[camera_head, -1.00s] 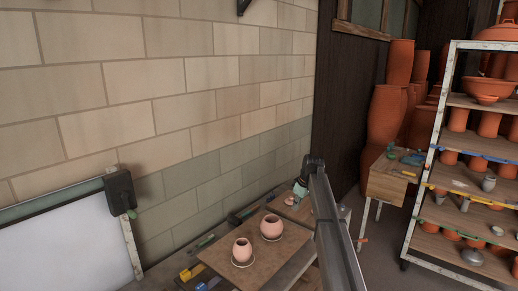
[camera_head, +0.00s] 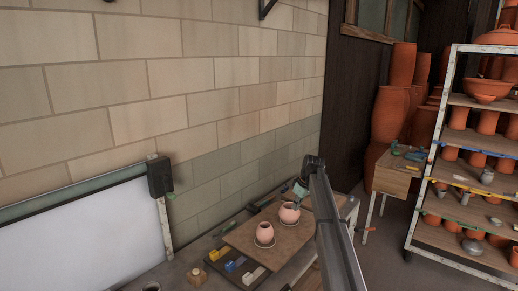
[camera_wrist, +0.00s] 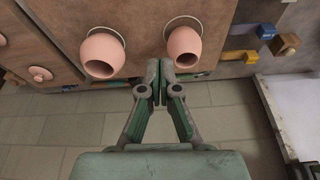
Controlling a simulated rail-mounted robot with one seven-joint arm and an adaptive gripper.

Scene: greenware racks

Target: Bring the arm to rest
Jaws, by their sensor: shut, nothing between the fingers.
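My gripper (camera_wrist: 160,82) is shut and empty in the wrist view, its two fingertips together. In that view they appear beside the lower left of one round pink pot (camera_wrist: 184,48). A second pink pot (camera_wrist: 103,55) stands further left. Whether the fingers touch the nearer pot I cannot tell.
A tray with blue and yellow blocks (camera_head: 236,265) lies left of the board. A white panel (camera_head: 85,232) leans by the block wall. A small wooden table (camera_head: 394,178) and a rack of clay pots (camera_head: 428,150) stand at right. Open floor (camera_head: 388,255) lies between.

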